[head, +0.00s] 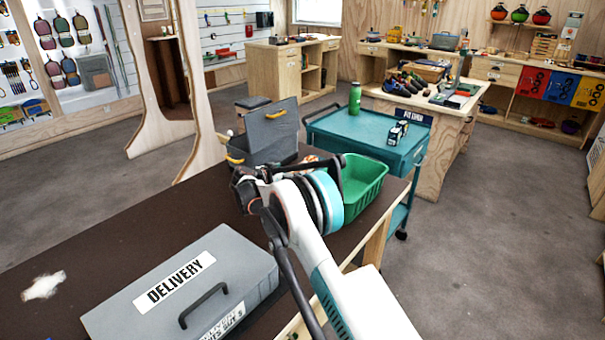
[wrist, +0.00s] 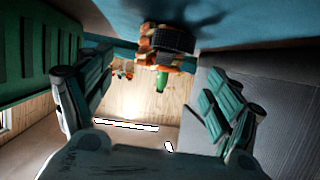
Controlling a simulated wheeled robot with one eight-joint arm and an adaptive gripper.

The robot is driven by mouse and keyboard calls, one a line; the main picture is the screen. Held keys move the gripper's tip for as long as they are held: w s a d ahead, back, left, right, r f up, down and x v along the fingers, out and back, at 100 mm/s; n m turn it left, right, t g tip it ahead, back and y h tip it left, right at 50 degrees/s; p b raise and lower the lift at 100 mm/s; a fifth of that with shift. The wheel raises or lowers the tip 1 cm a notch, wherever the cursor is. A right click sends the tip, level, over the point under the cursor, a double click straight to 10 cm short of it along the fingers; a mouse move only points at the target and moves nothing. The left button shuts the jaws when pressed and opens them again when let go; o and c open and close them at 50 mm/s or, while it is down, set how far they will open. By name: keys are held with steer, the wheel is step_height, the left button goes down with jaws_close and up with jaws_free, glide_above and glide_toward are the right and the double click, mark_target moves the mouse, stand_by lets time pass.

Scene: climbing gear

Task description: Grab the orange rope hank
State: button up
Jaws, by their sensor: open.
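The orange rope hank (wrist: 163,42) shows near the top middle of the wrist view, with a dark band around its middle. It lies beyond my gripper's fingers, roughly between their lines, with a visible gap. My gripper (wrist: 157,75) is open and empty, one finger at each side of the wrist view. In the head view my gripper (head: 252,190) is over the dark workbench, between the grey open toolbox and the green basket. There the hank is mostly hidden behind my gripper and arm.
The green basket (head: 362,183) stands close to the right of my gripper. The open grey toolbox (head: 268,134) stands behind it. A closed grey delivery case (head: 185,290) lies on the dark workbench (head: 95,238). A teal cart (head: 350,133) carries a green bottle (head: 355,97).

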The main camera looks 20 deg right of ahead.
steer(key=b+x, duration=0.2)
steer(key=x, duration=0.2)
steer(key=shift+s+f, duration=0.1)
steer(key=shift+f, duration=0.1)
steer(key=shift+w+d, duration=0.25)
steer(key=shift+w, duration=0.05)
steer(key=c, duration=1.4)
steer(key=shift+o, duration=0.2)
steer(key=shift+r, duration=0.1)
